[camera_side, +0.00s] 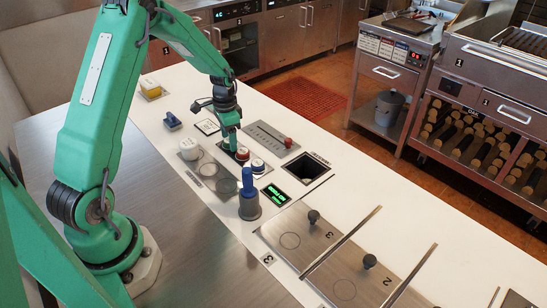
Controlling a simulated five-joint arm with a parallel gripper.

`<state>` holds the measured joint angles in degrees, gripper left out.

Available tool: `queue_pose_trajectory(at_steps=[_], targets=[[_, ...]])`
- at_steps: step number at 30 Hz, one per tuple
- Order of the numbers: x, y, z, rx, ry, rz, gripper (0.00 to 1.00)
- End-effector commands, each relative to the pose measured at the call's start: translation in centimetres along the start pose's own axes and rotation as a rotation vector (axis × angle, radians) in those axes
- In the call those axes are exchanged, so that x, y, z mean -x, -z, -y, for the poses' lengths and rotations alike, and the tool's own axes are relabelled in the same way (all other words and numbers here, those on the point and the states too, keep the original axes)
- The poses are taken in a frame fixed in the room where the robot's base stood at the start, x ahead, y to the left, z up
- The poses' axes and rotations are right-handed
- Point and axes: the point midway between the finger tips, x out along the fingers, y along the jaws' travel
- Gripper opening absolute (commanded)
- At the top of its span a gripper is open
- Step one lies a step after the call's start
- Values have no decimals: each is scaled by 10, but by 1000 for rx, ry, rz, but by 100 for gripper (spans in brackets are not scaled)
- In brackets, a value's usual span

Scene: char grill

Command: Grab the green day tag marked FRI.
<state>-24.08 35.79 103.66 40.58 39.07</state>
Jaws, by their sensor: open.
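I cannot make out a green day tag marked FRI in the side view. The clearest small green item is a dark panel with glowing green characters (275,195) on the white counter, and its text is too small to read. My gripper (231,146) is open and points down over the middle of the counter. Its tips are close to a small red and white round piece (242,154). I cannot tell whether they touch it.
A blue-topped grey holder (249,205), white round jar (189,148), slider with red knob (288,142) and square dark opening (310,169) surround the gripper. Knobbed steel lids (290,241) lie nearer the camera. The white counter (400,215) is bare at right.

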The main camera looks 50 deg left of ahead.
Motion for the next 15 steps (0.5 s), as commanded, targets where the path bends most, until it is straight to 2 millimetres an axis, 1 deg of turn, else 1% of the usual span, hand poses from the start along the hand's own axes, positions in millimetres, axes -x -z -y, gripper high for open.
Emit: queue_pose_trajectory(at_steps=[6,8,9,13,14,15], targets=[[0,0,0,0,0,0,61],[0,0,0,0,0,0,49],[0,0,0,0,0,0,41],[0,0,0,0,0,-1,15],[0,0,0,0,0,-1,12],[1,0,0,0,1,-1,12]])
